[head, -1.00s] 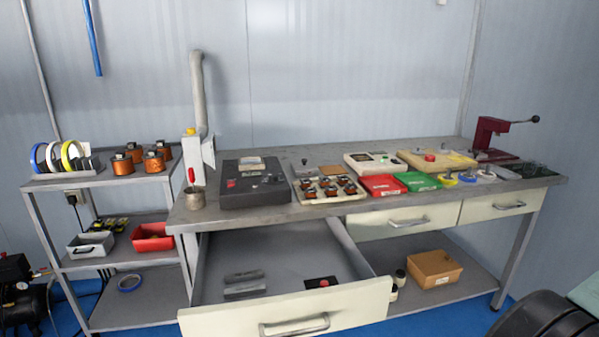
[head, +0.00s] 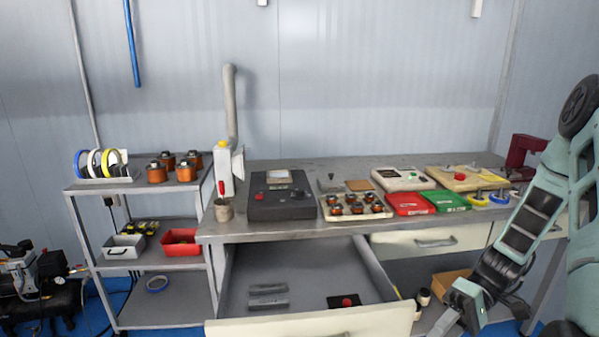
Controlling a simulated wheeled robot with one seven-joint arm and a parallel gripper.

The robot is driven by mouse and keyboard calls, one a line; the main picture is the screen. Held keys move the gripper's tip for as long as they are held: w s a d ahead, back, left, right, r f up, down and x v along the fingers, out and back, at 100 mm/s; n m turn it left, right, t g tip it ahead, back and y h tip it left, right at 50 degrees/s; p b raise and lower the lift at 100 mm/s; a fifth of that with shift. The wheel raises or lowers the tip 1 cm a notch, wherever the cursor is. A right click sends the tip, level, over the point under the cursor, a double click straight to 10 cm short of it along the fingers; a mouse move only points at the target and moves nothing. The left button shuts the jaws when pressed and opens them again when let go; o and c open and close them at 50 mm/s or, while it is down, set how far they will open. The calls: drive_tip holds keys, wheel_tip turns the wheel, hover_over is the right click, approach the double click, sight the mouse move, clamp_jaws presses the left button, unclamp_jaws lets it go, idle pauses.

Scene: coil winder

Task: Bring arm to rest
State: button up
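My arm, pale green and black, comes in along the right side of the head view. It reaches down in front of the right part of the workbench (head: 300,232). My gripper (head: 455,318) is low at the bottom right, just right of the open drawer (head: 310,325). Its fingers are partly cut off by the frame's lower edge, and I cannot tell whether they are open or shut. The drawer stands pulled out and holds grey bars (head: 267,302) and a black piece with a red button (head: 345,301).
On the bench are a black tester (head: 283,203), a tray of coils (head: 354,206), a red box (head: 410,204) and a green box (head: 446,201). A shelf rack (head: 150,186) stands at the left. A cardboard box (head: 452,285) sits under the bench behind my arm.

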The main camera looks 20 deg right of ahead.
drive_tip(key=w+a+r+n+g+h+p, duration=0.25)
drive_tip(key=a+r+n+h+p, duration=0.2)
drive_tip(key=a+r+h, duration=0.7)
drive_tip(key=s+a+r+n+t, duration=0.1)
drive_tip(key=s+a+r, duration=0.1)
drive_tip(key=a, duration=0.3)
drive_tip(key=s+a+r+n+t+p, duration=0.1)
drive_tip(key=s+a+r+t, duration=0.1)
drive_tip(key=a+r, duration=0.2)
drive_tip(key=s+a+r+n+t+p, duration=0.1)
drive_tip(key=s+a+r, duration=0.2)
drive_tip(key=a, duration=0.4)
drive_tip(key=shift+r+h, duration=0.35)
drive_tip(key=shift+h, duration=0.1)
drive_tip(key=shift+d+n, duration=0.1)
drive_tip(key=shift+n, duration=0.15)
